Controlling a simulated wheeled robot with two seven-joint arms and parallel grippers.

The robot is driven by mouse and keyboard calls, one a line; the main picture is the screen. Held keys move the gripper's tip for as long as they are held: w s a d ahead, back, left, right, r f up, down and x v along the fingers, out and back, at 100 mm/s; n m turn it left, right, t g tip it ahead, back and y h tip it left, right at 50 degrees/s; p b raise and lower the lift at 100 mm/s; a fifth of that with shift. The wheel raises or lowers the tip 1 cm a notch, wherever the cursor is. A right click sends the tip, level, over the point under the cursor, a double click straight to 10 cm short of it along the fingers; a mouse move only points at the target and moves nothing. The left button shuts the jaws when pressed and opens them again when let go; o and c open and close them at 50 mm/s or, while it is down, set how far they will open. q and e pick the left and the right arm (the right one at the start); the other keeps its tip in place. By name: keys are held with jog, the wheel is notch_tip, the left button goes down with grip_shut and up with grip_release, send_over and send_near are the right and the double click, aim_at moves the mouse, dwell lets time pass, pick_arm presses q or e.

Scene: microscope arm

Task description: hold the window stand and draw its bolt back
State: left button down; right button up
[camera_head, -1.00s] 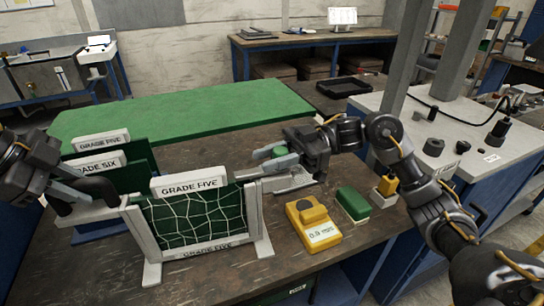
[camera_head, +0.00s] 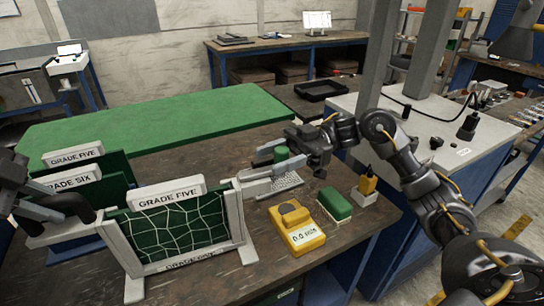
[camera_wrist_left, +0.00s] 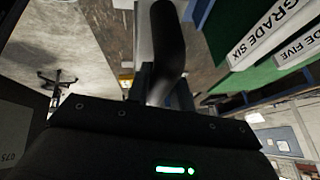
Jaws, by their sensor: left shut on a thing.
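The window stand (camera_head: 243,229) is a pale frame around a green, netted panel, with a "GRADE FIVE" label along its top. It stands upright on the bench. My left gripper (camera_head: 66,213) is at the stand's left side, shut on a black curved handle (camera_head: 78,203); the handle also fills the middle of the left wrist view (camera_wrist_left: 166,45). My right gripper (camera_head: 278,166) is right of the stand, around a green cylindrical knob (camera_head: 281,154) that looks like the bolt's knob. The fingers partly hide the bolt, and I cannot tell how firmly they close.
A yellow gauge (camera_head: 296,228) with a small display lies in front of my right gripper. Green labelled plates (camera_head: 80,180) stand behind the stand. A green mat (camera_head: 160,118) lies clear behind.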

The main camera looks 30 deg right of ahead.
jog(key=w+d, duration=0.1)
jog(key=d, duration=1.1)
jog(key=shift+w, duration=0.1)
pick_arm(q)
jog(key=c, duration=1.1)
grip_release()
jog(key=shift+d, duration=0.1)
jog(key=shift+c, duration=0.2)
jog(key=v, duration=1.2)
